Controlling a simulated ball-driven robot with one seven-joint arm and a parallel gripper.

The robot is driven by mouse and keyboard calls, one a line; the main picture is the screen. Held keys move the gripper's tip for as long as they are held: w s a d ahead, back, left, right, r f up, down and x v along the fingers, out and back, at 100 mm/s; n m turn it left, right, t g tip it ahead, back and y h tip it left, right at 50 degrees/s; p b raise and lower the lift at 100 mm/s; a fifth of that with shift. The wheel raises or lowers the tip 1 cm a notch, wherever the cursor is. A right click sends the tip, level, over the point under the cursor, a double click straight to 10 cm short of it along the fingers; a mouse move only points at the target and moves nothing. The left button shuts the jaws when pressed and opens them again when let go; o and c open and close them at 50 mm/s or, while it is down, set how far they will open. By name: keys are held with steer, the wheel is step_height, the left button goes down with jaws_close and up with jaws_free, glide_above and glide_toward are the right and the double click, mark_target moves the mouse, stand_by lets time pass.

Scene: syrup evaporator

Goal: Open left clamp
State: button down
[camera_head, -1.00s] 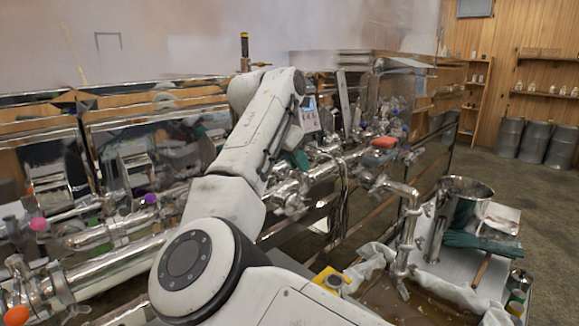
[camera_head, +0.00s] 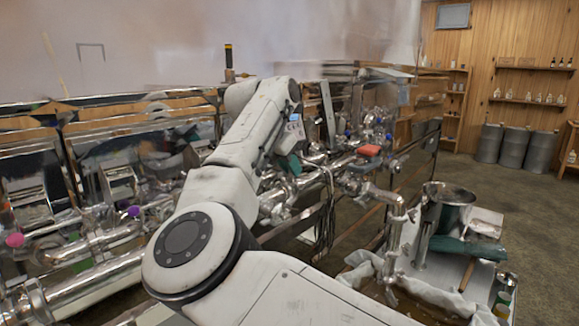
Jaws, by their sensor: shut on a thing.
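A teal handle (camera_head: 289,163), seemingly on the left clamp, shows on the steel pipework just below my wrist. The clamp's body cannot be made out there. My gripper (camera_head: 287,155) is at the far end of my white arm, down at this handle. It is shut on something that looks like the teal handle. Its fingertips are mostly hidden behind my own wrist and the pipes, so the exact grip is unclear. A similar red handle (camera_head: 368,150) sits on the pipe further right, apart from my gripper.
Shiny evaporator pans (camera_head: 110,150) stand behind the pipe run. A pink knob (camera_head: 14,240) and a purple knob (camera_head: 134,211) are on the left pipes. A steel pot (camera_head: 447,208) stands on a low table at right. Open floor (camera_head: 500,195) lies beyond, near grey barrels (camera_head: 513,146).

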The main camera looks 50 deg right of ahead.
steer(key=c, duration=1.1)
jaws_free()
steer(key=shift+d+f, duration=0.15)
steer(key=b+v, duration=0.2)
steer(key=v, duration=0.9)
